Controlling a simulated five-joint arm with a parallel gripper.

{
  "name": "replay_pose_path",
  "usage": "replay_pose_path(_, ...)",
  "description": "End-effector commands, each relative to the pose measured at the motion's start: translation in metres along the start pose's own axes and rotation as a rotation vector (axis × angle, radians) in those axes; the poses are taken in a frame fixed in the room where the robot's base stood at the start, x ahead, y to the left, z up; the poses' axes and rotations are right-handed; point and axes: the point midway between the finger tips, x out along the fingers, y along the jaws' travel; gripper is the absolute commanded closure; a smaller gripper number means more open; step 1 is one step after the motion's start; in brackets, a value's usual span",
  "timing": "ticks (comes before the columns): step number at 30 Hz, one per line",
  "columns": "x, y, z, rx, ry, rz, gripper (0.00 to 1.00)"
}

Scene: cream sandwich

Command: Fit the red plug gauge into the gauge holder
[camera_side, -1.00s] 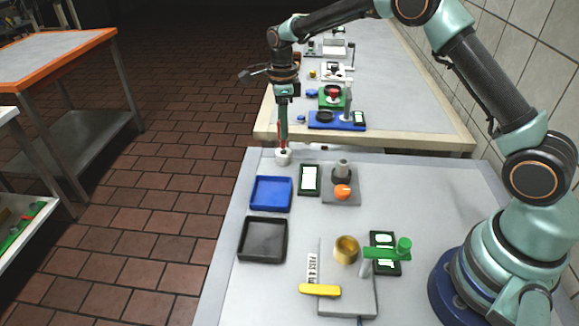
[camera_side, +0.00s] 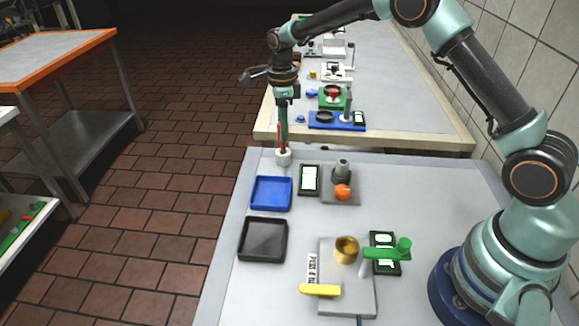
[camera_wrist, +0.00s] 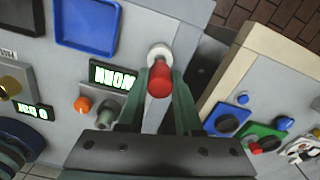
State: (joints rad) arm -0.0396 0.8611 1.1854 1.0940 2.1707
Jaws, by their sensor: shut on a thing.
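The red plug gauge (camera_wrist: 159,80) is upright between the fingers of my gripper (camera_wrist: 160,98), which is shut on it. In the side view the red of the gauge (camera_side: 280,137) shows beside the fingers of my gripper (camera_side: 283,146). The white round gauge holder (camera_side: 283,157) stands near the table's far left corner, directly under the fingertips. In the wrist view the holder (camera_wrist: 158,52) shows just beyond the red end of the gauge. The gauge's lower end is hidden, so I cannot tell how deep it sits in the holder.
A blue tray (camera_side: 271,194) and a black tray (camera_side: 262,240) lie in front of the holder. A display (camera_side: 309,180) and a grey fixture with an orange knob (camera_side: 342,192) are to the right. A second table (camera_side: 440,139) with other devices stands behind.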

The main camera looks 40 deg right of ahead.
Motion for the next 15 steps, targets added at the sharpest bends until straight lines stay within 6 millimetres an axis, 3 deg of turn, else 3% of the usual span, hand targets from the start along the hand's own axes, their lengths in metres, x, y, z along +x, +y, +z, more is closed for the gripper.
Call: replay_pose_path(15, 0.012, 0.000, 0.000, 0.000, 0.001, 0.001, 1.00)
